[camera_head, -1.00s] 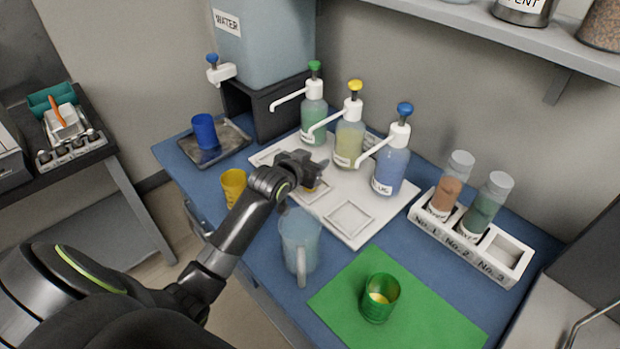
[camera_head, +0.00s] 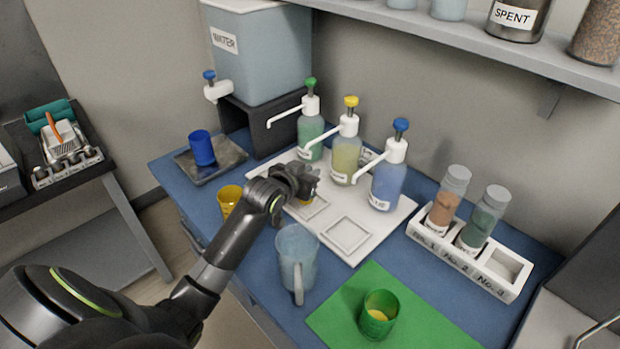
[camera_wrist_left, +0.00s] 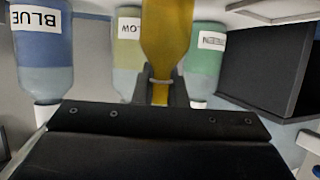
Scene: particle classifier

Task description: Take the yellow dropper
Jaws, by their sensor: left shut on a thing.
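My left gripper (camera_head: 303,186) is low over the white tray (camera_head: 375,225), in front of the pump bottles. It is shut on the yellow dropper, an amber translucent piece with a narrow neck. In the left wrist view the dropper (camera_wrist_left: 167,40) stands between the two fingers, which grip its neck. In the head view only a small yellow bit (camera_head: 305,201) shows under the gripper, just above or touching the tray; I cannot tell which. The rest of it is hidden by the gripper. My right gripper is out of view.
Green (camera_head: 311,130), yellow (camera_head: 346,158) and blue (camera_head: 388,185) pump bottles stand close behind the gripper, spouts toward it. A yellow cup (camera_head: 229,200) and a clear jug (camera_head: 297,262) stand near the forearm. A green cup (camera_head: 378,312) is on the green mat (camera_head: 420,325).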

